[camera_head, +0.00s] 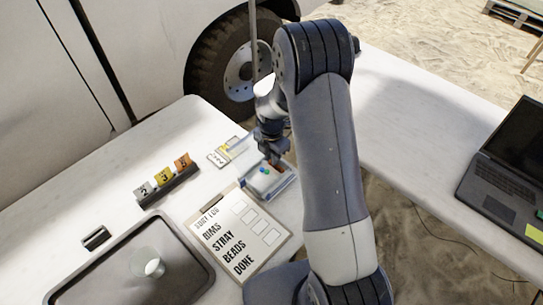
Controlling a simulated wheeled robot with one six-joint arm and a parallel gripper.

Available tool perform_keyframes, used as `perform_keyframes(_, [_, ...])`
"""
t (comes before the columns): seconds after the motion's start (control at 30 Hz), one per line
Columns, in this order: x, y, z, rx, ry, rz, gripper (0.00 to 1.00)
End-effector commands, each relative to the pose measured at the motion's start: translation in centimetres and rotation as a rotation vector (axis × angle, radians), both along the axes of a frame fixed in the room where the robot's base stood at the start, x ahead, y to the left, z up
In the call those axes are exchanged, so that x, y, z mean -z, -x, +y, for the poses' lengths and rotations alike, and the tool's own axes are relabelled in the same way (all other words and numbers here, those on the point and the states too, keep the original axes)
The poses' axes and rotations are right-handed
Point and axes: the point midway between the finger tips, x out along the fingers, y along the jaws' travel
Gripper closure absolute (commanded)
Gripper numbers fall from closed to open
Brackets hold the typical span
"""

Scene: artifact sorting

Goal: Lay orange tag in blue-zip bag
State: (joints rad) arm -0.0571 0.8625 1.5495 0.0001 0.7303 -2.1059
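An orange tag (182,160) stands at the right end of a dark rack (176,188), beside a yellow tag and a grey tag. A clear bag or tray with blue edges (286,187), which looks like the blue-zip bag, lies on the table above the clipboard. Small blue and green beads (264,170) show in it. My gripper (274,158) points down over its back edge. A small brownish-orange patch shows at the fingertips; I cannot tell whether it is held or lies in the bag. The finger gap is too small to make out.
A clipboard (284,238) with a printed list lies in front of the bag. Another bag with yellow (222,158) lies behind it. A dark tray (190,248) holds a clear cup (150,265). A laptop (500,185) sits at right. A vehicle stands behind.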

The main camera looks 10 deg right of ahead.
Motion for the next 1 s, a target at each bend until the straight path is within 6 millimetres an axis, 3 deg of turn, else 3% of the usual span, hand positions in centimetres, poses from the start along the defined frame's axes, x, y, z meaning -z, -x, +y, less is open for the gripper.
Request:
perform_keyframes(0.7, [-3.7,0.0,0.0,0.0,0.0,0.0,0.86])
perform_keyframes(1.0, [-3.9,0.0,0.0,0.0,0.0,0.0,0.86])
